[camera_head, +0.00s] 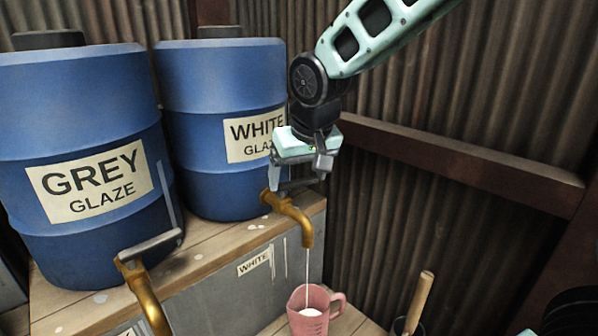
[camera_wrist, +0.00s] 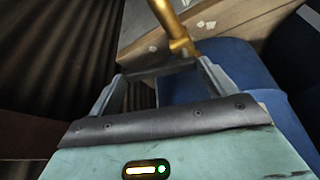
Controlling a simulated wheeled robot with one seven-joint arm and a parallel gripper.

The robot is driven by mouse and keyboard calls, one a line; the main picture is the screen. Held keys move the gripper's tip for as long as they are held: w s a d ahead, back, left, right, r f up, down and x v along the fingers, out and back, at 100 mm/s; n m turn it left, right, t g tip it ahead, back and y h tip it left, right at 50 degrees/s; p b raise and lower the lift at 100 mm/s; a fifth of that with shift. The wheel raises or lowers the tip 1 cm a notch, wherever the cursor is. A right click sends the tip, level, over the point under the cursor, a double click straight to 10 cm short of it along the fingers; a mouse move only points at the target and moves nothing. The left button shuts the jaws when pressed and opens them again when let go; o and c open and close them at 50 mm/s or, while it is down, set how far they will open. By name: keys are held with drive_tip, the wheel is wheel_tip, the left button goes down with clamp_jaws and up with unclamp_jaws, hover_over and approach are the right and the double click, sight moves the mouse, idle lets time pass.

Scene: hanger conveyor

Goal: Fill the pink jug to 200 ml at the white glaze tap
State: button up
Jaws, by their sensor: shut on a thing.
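The pink jug (camera_head: 310,312) stands upright below the white glaze tap (camera_head: 300,218), its handle to the right. A thin white stream (camera_head: 307,265) runs from the brass spout into the jug, and white liquid shows inside. Marks show on the jug's front, but I cannot read the level. My gripper (camera_head: 297,186) is at the top of the tap, shut on its grey lever handle. In the wrist view my gripper (camera_wrist: 162,72) has the dark handle bar between its two fingers, with the brass tap (camera_wrist: 175,30) beyond. The jug is not in the wrist view.
The blue white-glaze drum (camera_head: 225,85) and grey-glaze drum (camera_head: 85,105) stand on a wooden-topped bench (camera_head: 225,248). The grey glaze tap (camera_head: 148,290) juts out at lower left. A dark pot with a wooden handle (camera_head: 420,300) stands right of the jug. A corrugated wall is behind.

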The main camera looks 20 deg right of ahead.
idle(0.3)
drive_tip(key=o, duration=1.3)
drive_tip(key=b+v, duration=0.1)
drive_tip(key=v, duration=1.6)
drive_tip(key=shift+s+a+r, duration=0.1)
drive_tip(key=shift+s+r, duration=0.05)
drive_tip(key=shift+r, duration=0.05)
